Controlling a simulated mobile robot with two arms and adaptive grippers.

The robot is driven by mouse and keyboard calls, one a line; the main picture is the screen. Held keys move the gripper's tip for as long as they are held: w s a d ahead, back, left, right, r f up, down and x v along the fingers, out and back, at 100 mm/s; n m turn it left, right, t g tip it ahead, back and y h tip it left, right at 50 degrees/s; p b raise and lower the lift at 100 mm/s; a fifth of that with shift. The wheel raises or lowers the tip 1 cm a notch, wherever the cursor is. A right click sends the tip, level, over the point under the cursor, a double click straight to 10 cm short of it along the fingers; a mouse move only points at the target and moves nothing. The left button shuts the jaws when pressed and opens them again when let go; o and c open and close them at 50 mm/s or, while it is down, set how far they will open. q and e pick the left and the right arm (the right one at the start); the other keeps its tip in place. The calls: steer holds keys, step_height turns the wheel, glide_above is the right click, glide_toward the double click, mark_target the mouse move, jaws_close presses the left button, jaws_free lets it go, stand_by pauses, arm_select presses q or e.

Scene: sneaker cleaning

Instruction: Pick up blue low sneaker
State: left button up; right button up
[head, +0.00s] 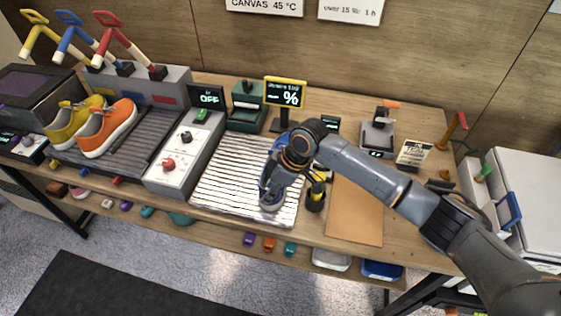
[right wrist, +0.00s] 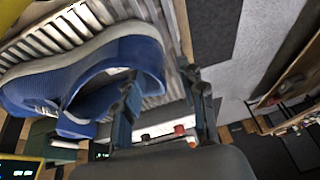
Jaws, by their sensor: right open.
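The blue low sneaker (head: 266,187) is on the white ribbed rack (head: 228,180) in the middle of the bench, partly hidden by my right arm in the head view. In the right wrist view the sneaker (right wrist: 45,88) fills the left side, with its pale sole and its opening visible. My right gripper (right wrist: 162,78) is open at the heel end. One finger is over the shoe's opening and the other is outside, beyond the heel. I cannot tell whether either finger touches the shoe. My left gripper is not in view.
A control box (head: 181,158) with red and black knobs stands left of the rack. Yellow (head: 66,125) and orange (head: 106,130) sneakers sit further left. A black-and-yellow holder (head: 316,193) and a bare brown mat (head: 354,212) are to the right. Signs stand behind.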

steer(key=shift+a+f, duration=0.2)
steer(key=shift+f, duration=0.3)
jaws_close()
steer(key=shift+w+r, duration=0.1)
steer(key=shift+r, duration=0.1)
